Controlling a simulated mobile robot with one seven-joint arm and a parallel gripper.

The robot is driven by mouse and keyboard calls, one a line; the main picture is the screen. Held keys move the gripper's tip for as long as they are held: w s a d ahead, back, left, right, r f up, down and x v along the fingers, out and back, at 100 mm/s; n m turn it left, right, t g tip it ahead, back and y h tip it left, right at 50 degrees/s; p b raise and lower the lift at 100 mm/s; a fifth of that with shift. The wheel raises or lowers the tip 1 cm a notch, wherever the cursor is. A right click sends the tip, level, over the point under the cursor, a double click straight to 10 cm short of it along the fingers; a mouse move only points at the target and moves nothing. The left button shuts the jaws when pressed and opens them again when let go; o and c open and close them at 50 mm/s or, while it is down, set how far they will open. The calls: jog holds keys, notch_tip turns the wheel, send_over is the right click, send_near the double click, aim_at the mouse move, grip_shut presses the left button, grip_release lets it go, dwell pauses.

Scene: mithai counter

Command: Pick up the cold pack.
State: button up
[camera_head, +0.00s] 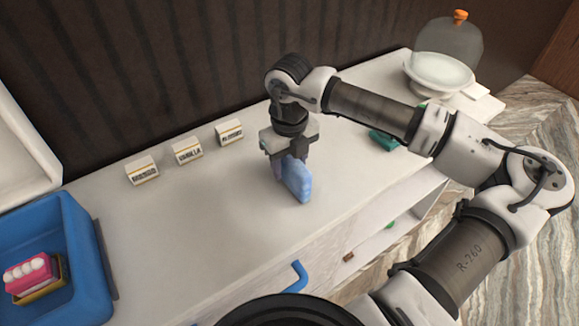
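The light blue cold pack (298,182) stands upright on the white counter, or very close above it, near the middle of the view. My gripper (288,158) points down from above, right at the top of the pack. A dark finger shows at the pack's upper left, with a purple-blue patch below it. The gripper's body hides the pack's top edge. I cannot tell whether the fingers are closed on the pack or only around it.
Three small label cards (187,151) stand along the back of the counter (220,215). A blue bin (85,290) with a pink carton (28,272) is at left. A green object (383,140) and a glass-domed stand (440,72) are at right. A blue handle (290,276) sticks out in front.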

grip_shut()
